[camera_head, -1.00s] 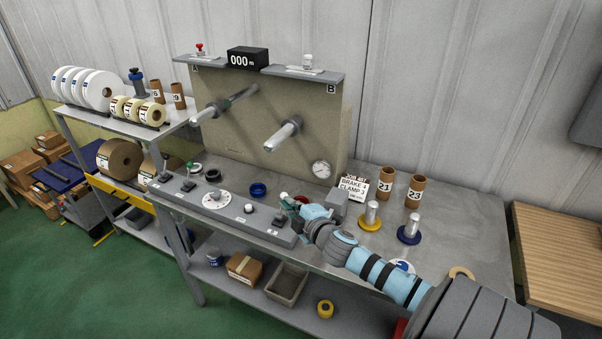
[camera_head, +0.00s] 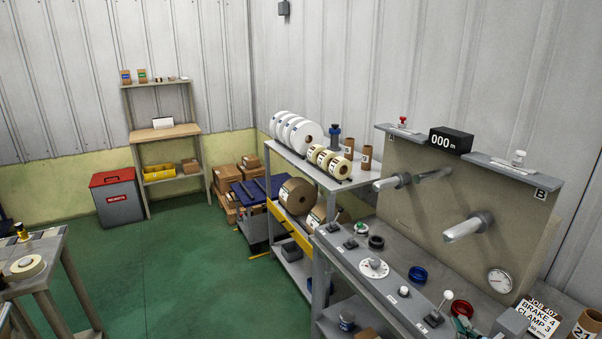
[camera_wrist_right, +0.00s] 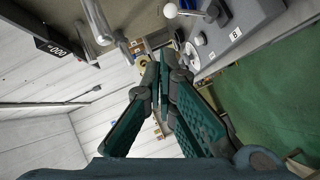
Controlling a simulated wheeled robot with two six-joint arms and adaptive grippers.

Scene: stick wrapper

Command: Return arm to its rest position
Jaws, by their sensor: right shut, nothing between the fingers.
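Most of that arm is out of view. In the right wrist view the two teal fingers (camera_wrist_right: 166,62) come together at their tips, with nothing between them. The white knob (camera_wrist_right: 171,11) shows near the top of that view, apart from the fingers. My left gripper is not in view.
The machine's control panel (camera_head: 385,291) has knobs and levers on top. Two spindles (camera_head: 468,228) stick out from the beige upright board. A rack with white rolls (camera_head: 307,135) stands left of it. Green floor (camera_head: 215,275) is open between the rack and the left table (camera_head: 36,254).

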